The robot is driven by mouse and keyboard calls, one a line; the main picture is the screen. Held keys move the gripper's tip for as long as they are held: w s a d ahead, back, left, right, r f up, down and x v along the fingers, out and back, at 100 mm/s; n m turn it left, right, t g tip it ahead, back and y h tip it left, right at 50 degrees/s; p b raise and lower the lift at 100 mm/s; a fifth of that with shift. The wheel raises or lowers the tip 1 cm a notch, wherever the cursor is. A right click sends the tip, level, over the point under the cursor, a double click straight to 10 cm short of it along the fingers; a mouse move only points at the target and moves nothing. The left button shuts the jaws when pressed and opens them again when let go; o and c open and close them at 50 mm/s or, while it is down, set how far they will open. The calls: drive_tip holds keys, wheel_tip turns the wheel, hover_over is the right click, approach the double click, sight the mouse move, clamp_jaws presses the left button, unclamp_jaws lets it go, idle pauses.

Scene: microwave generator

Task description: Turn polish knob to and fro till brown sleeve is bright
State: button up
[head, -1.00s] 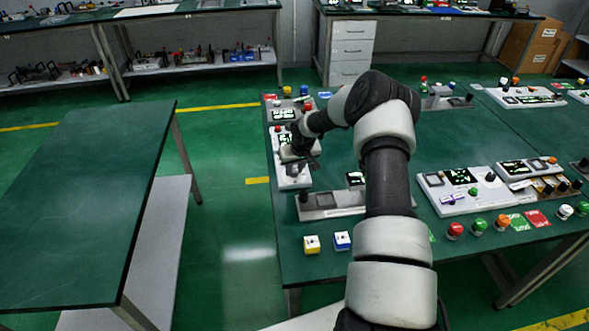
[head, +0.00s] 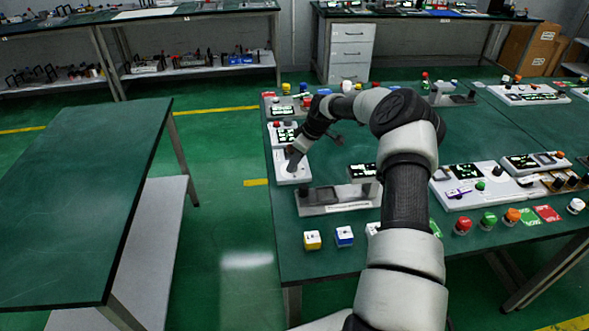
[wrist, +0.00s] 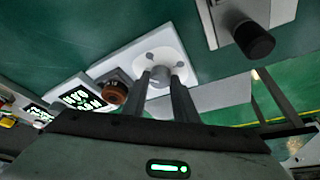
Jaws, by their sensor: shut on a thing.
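The polish knob (wrist: 158,76) is a grey round knob on a white plate (wrist: 195,50) in the wrist view. My gripper (wrist: 163,80) has its two dark fingers on either side of this knob and is shut on it. In the head view my gripper (head: 292,160) is down at the white panel (head: 285,177) on the table's left edge. A brown round piece (wrist: 115,93), seemingly the brown sleeve, sits beside the plate, left of my fingers. It looks dull brown with a darker centre. A lit green-on-black display (wrist: 82,98) is farther left.
A grey unit with a black knob (wrist: 254,40) is close by; its grey block (head: 325,198) lies just in front in the head view.

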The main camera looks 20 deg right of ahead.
drive_tip(key=shift+w+d+n+g+y+b, duration=0.1)
drive_tip(key=shift+n+g+y+b, duration=0.2)
drive_tip(key=shift+n+b, duration=0.65)
drive_tip(key=shift+n+g+y+b, duration=0.2)
drive_tip(key=shift+n+g+b, duration=0.35)
drive_tip(key=shift+n, duration=0.7)
drive_tip(key=o, duration=1.1)
drive_tip(key=shift+c, duration=0.2)
drive_tip(key=p+v, duration=0.1)
drive_tip(key=v, duration=1.6)
drive_tip(key=shift+r, duration=0.15)
drive_tip(key=shift+d, duration=0.1)
